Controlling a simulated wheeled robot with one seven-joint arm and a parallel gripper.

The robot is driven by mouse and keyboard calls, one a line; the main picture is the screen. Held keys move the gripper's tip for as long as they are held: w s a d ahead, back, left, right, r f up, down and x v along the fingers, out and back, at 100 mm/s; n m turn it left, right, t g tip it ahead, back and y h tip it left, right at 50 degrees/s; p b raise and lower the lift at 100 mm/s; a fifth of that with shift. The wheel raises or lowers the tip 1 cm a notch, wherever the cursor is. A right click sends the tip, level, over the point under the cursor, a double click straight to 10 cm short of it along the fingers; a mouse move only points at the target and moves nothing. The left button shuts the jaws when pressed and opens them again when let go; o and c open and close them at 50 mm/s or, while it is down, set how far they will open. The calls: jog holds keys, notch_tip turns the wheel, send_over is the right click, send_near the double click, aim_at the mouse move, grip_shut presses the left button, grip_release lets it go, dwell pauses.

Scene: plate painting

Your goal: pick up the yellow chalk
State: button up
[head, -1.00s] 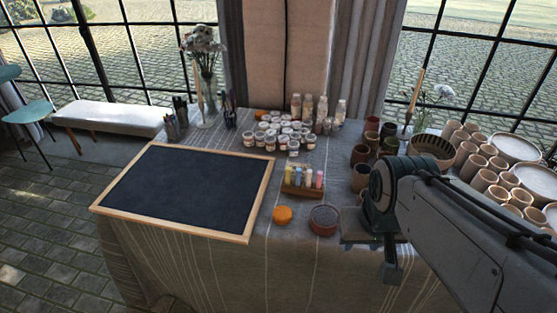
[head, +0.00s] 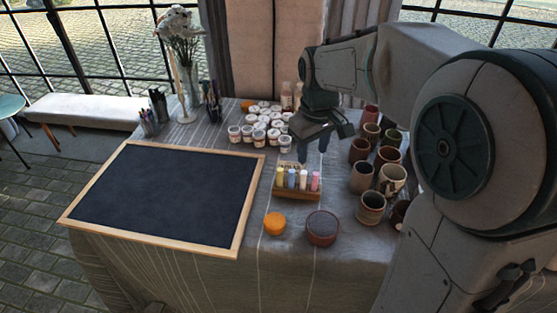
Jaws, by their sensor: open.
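The yellow chalk (head: 280,177) stands upright at the left end of a small wooden holder (head: 297,193) on the cloth-covered table. Blue, pale and pink chalks stand beside it to the right. My gripper (head: 302,160) is open and points down above and slightly behind the holder, to the right of the yellow chalk. Its fingers appear apart from the chalks, though the exact gap is hard to judge. Nothing shows between the fingers.
A framed blackboard (head: 165,195) lies left of the holder. An orange round object (head: 274,223) and a dark red bowl (head: 322,228) stand in front. White paint jars (head: 247,134) are behind, and clay cups (head: 371,208) crowd the right.

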aim_at(280, 177)
jog(key=w+a+f+n+g+b, duration=0.1)
jog(key=w+a+f+n, duration=0.25)
jog(key=w+f, duration=0.2)
jog(key=w+a+f+n+b, duration=0.1)
jog(key=w+a+f+n, duration=0.1)
jog(key=w+a+f, duration=0.35)
jog(key=f, duration=0.2)
jog(key=w+d+f, duration=0.1)
jog(key=f, duration=0.1)
jog(key=w+f, duration=0.1)
jog(key=f, duration=0.2)
jog(key=shift+d, duration=0.3)
jog(key=shift+m, duration=0.25)
jog(key=shift+w+d+f+p, duration=0.15)
jog(key=shift+d+f, duration=0.05)
jog(key=shift+f, duration=1.15)
jog(key=shift+w+d+f+p, duration=0.1)
jog(key=shift+d+f+p, duration=0.05)
jog(key=shift+f, duration=1.2)
grip_shut()
